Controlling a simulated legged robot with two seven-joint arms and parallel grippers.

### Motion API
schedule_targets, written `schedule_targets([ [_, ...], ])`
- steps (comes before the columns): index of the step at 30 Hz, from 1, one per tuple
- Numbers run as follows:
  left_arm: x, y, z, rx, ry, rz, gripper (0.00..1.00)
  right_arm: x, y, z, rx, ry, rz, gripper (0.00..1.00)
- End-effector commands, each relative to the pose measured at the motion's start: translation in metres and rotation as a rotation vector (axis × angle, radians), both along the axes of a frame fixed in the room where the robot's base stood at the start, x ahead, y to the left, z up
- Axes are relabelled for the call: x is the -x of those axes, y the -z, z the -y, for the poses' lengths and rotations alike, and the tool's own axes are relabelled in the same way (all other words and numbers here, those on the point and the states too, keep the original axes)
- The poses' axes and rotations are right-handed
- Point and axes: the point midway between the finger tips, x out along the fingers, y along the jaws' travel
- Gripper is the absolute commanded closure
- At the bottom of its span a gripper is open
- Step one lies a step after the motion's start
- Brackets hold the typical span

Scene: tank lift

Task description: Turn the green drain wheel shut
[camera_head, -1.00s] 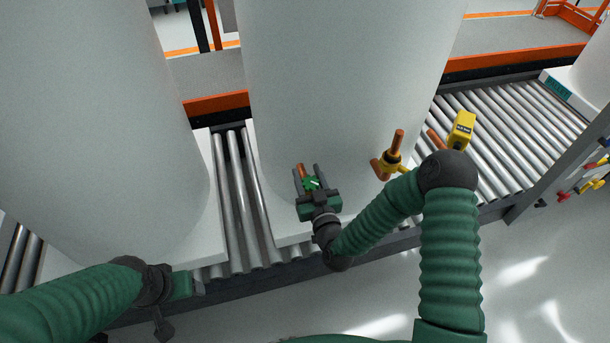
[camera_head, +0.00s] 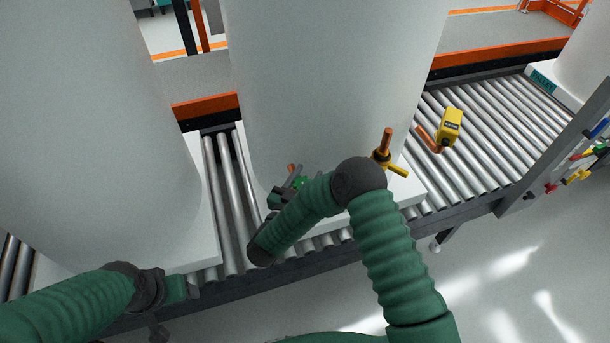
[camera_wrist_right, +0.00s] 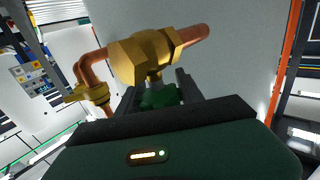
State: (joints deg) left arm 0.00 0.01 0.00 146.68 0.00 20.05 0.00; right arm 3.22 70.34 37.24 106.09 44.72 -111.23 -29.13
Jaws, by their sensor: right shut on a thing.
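The green drain wheel (camera_head: 300,183) sits low on the front of the middle white tank (camera_head: 330,80), partly hidden by my right arm and gripper. In the right wrist view the green wheel (camera_wrist_right: 158,96) lies between the two dark fingers, below a brass valve body (camera_wrist_right: 147,56) with copper pipe. My right gripper (camera_head: 291,180) is shut on the wheel. My left gripper (camera_head: 182,288) is at the lower left, in front of the left tank's base and away from the wheel; its fingers cannot be made out.
A yellow-handled valve with a copper stub (camera_head: 385,158) sticks out of the same tank, right of my right arm. A yellow box (camera_head: 450,126) with a copper pipe stands over the rollers (camera_head: 480,145). A second white tank (camera_head: 90,110) stands left. Open floor lies at lower right.

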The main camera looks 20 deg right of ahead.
Motion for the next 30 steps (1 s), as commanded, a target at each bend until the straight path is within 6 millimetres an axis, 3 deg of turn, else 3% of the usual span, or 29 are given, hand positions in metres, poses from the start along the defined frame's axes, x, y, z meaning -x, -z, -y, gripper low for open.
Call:
schedule_targets([
  [18,0.0,-0.0008,0.0,0.0,0.0,0.0,0.33,-0.0021,-0.0064,0.0019,0.004,0.041,0.016,0.96],
  [19,0.0,-0.0008,0.0,0.0,0.0,0.0,0.33,-0.0021,-0.0064,0.0019,0.004,0.041,0.016,0.52],
  [23,0.0,-0.0007,0.0,0.0,0.0,0.0,0.33,-0.0014,-0.0047,0.0016,0.003,0.04,0.012,0.35],
  [30,0.0,-0.0003,0.0,0.0,0.0,0.0,0.33,-0.0003,-0.0028,0.0013,0.002,0.04,0.008,0.34],
])
